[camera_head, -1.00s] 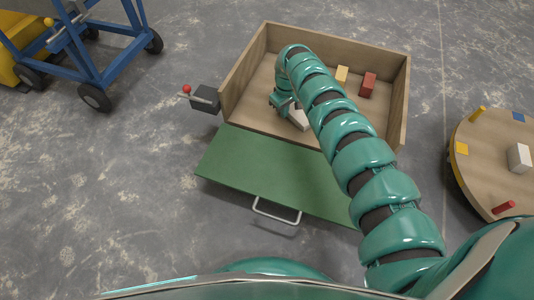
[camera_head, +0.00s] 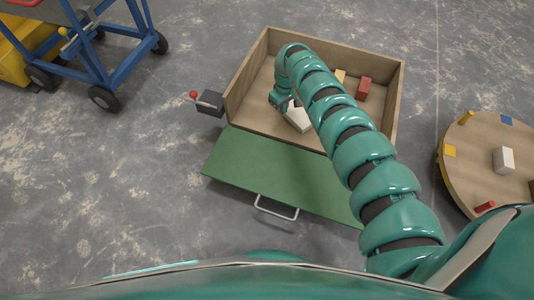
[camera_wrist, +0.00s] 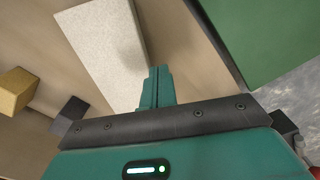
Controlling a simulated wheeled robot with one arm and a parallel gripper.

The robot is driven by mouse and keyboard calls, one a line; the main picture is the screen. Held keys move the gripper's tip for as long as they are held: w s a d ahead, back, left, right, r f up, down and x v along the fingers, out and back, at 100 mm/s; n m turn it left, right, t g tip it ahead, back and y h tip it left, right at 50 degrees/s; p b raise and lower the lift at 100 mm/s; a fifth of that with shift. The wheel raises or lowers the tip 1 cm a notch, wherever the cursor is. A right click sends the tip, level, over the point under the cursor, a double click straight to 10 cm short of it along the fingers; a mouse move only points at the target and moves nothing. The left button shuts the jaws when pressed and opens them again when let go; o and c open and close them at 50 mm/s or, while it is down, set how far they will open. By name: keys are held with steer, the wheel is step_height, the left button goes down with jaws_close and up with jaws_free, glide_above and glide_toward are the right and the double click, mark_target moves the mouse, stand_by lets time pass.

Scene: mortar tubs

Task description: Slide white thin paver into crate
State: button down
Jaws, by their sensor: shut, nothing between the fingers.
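The white thin paver (camera_head: 299,119) lies flat on the floor of the wooden crate (camera_head: 245,76), near its open front side. In the wrist view the paver (camera_wrist: 98,45) is a pale speckled slab at the upper left. My gripper (camera_wrist: 155,84) is shut and empty, its fingertips at the paver's near end, overlapping its edge in the picture; I cannot tell whether they touch. In the head view my gripper (camera_head: 284,101) is inside the crate, beside the paver and partly hidden by my arm. The crate's green flap (camera_head: 270,170) is down at the front.
A red block (camera_head: 363,88) and a yellow block (camera_head: 340,76) lie deeper in the crate. A dark box with a red-knobbed lever (camera_head: 209,102) sits at its left. A round table (camera_head: 470,185) with a white block (camera_head: 504,160) stands right. A blue cart (camera_head: 120,62) stands upper left.

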steer(key=r+p, duration=0.1)
steer(key=p, duration=0.1)
steer(key=r+p, duration=0.2)
steer(key=shift+s+a+r+p, duration=0.15)
steer(key=shift+s+r+p, duration=0.15)
steer(key=shift+s, duration=0.1)
stand_by(0.4)
